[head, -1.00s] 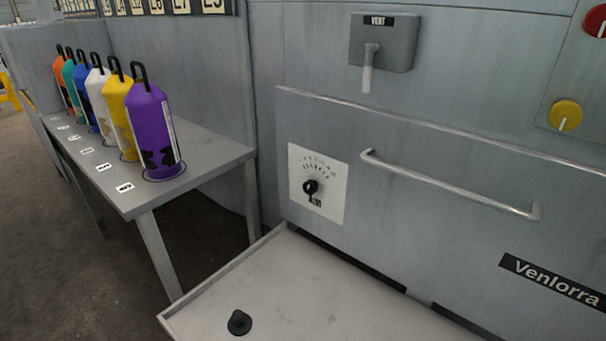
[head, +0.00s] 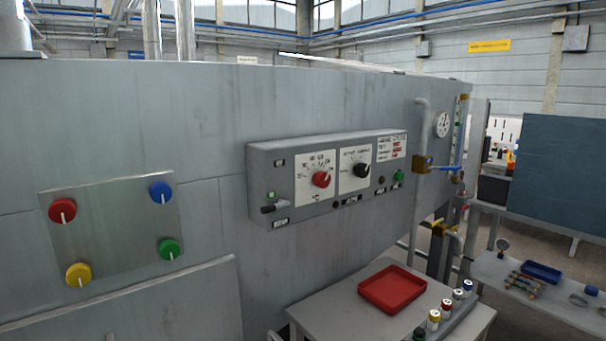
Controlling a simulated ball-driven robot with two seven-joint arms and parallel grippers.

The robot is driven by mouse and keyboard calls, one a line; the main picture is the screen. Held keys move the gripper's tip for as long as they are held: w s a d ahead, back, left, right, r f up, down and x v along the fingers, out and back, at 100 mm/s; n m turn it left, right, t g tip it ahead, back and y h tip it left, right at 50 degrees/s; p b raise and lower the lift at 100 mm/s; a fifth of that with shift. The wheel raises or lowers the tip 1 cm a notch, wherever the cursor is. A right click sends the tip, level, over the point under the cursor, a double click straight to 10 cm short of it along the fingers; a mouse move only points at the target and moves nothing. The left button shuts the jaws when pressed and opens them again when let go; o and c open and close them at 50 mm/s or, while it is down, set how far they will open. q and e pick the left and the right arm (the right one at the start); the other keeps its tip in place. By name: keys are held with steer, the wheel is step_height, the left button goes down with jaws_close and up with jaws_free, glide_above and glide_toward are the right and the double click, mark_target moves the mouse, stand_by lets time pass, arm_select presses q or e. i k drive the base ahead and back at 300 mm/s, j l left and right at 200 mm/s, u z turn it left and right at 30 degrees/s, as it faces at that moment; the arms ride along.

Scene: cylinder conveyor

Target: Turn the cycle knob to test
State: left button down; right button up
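A grey control box (head: 328,178) juts from the machine wall in the middle of the head view. It carries a red knob (head: 321,179) on a white dial plate and a black knob (head: 362,170) on a second white plate to its right. The lettering around both dials is too small to read, so I cannot tell which is the cycle knob or which position reads test. Neither of my grippers is in view.
The box also has a lever (head: 275,208) and a green button (head: 398,176). A plate with several coloured knobs (head: 112,228) is at left. Below right, a table (head: 345,322) holds a red tray (head: 392,289) and several small bottles. A pipe with a blue-handled valve (head: 440,168) stands at right.

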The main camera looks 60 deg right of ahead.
mark_target(362, 169)
steer(key=z, duration=1.95)
steer(key=i+l+u, duration=0.1)
steer(key=l, duration=0.35)
steer(key=i+l+u, duration=0.15)
steer(key=l, duration=0.35)
steer(key=i+l+u, duration=0.1)
steer(key=l, duration=0.4)
steer(key=i+l+u, duration=0.1)
steer(key=l, duration=0.4)
steer(key=i+l+u, duration=0.15)
steer(key=l, duration=0.35)
steer(key=i, duration=0.05)
